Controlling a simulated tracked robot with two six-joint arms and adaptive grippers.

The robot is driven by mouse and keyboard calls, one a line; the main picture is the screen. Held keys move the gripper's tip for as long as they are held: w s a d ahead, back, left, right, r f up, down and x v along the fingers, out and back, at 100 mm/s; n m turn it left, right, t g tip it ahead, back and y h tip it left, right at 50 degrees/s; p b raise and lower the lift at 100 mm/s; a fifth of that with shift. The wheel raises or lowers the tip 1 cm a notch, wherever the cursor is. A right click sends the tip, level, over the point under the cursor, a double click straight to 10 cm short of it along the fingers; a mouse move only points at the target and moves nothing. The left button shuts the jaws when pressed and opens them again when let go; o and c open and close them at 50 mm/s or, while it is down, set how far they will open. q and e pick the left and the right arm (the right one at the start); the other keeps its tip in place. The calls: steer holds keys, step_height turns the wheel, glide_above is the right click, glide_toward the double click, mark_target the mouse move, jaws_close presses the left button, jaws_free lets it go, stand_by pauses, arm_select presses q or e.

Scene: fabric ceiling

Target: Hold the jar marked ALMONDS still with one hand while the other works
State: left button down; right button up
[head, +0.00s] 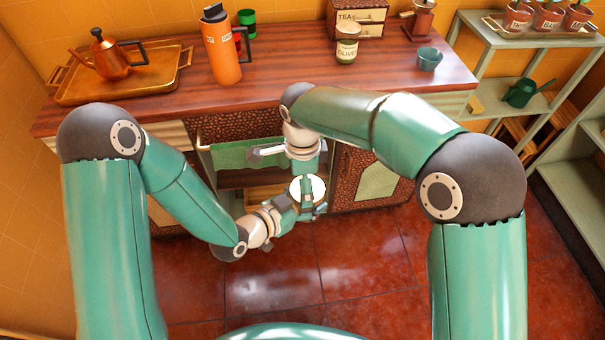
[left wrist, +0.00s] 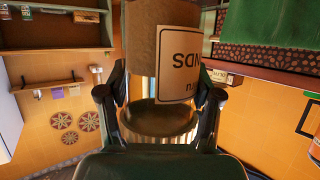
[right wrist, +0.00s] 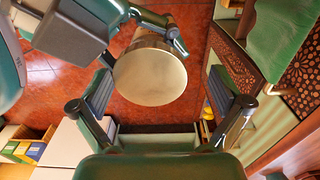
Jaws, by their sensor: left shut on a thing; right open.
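The jar (left wrist: 165,40) fills the upper middle of the left wrist view, its pale label (left wrist: 185,75) upside down with only its last letters, "NDS", readable. My left gripper (left wrist: 160,95) has its fingers on either side of the jar and is shut on it. In the head view the jar's pale round lid (head: 319,187) faces up, with my left gripper (head: 299,207) at its lower left. My right gripper (head: 305,182) points down over the lid, partly hiding it. In the right wrist view the lid (right wrist: 150,77) lies just beyond the open fingers of my right gripper (right wrist: 163,95).
A wooden counter (head: 290,80) stands behind, holding a tray (head: 175,85) with a copper pot, an orange flask (head: 221,55), an olives jar (head: 347,45) and a blue-green cup (head: 429,59). A green cloth (head: 235,154) hangs at the counter front. Red floor tiles (head: 350,270) are clear below.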

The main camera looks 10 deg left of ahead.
steer(key=shift+f, duration=0.15)
jaws_close()
stand_by(0.4)
